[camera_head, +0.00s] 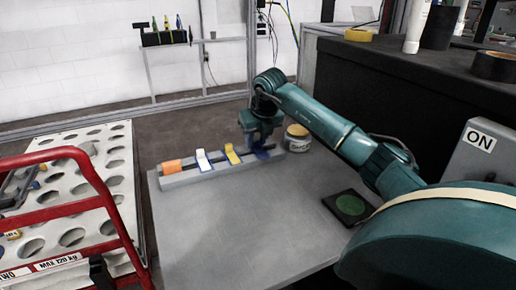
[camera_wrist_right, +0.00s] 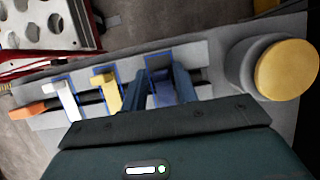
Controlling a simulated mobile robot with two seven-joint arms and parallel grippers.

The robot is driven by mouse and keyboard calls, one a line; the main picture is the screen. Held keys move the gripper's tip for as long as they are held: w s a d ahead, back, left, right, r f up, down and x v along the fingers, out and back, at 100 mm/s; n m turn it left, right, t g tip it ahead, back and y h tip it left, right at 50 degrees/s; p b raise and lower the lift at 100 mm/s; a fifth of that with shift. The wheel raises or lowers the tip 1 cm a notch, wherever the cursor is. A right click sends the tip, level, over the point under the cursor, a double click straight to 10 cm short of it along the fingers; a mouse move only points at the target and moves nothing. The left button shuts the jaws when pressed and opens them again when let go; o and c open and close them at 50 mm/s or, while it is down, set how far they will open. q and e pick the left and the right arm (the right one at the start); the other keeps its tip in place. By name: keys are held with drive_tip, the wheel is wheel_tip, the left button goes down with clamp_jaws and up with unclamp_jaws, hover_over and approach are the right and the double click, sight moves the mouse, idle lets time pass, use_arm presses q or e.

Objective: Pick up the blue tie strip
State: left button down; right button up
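The blue tie strip (camera_head: 264,153) lies at the right end of a grey rack on the table, partly hidden by my right gripper in the head view. It also shows in the right wrist view (camera_wrist_right: 160,94), between the two fingers. My right gripper (camera_head: 259,146) is at the strip, pointing down. In the right wrist view its fingers (camera_wrist_right: 163,88) are apart, one on each side of the strip; I cannot tell whether they touch it. My left gripper is not in view.
A yellow strip (camera_head: 232,154), a white strip (camera_head: 204,161) and an orange piece (camera_head: 172,166) sit along the rack (camera_head: 187,178). A jar (camera_head: 298,138) stands close right of it. A green-black pad (camera_head: 350,207) lies nearer. A red cart frame (camera_head: 92,174) is at left.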

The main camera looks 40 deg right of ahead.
sight(256, 141)
drive_tip(key=c, duration=0.5)
